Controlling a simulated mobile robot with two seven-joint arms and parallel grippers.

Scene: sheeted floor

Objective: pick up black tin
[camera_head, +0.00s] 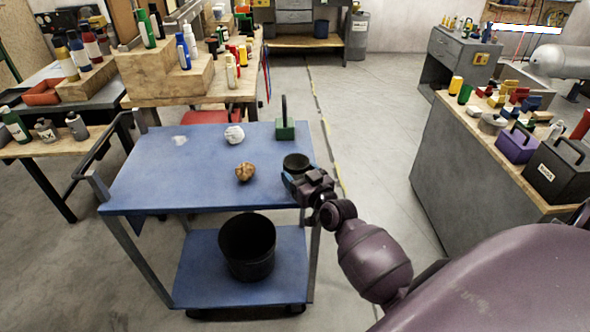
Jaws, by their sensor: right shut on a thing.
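The black tin (296,161) is a short, round, dark container near the right edge of the blue cart top (190,165). My right gripper (291,178) comes in from the right and is shut on the tin at its near side. The gripper covers the lower part of the tin, so I cannot tell whether the tin touches the cart or is raised. My left gripper is not in view.
On the cart top are a brown crumpled lump (245,172), a white ball-like item (234,134) and a green block with a tall dark handle (285,130). A black bucket (247,247) stands on the lower shelf. A crowded grey workbench (465,170) is at right.

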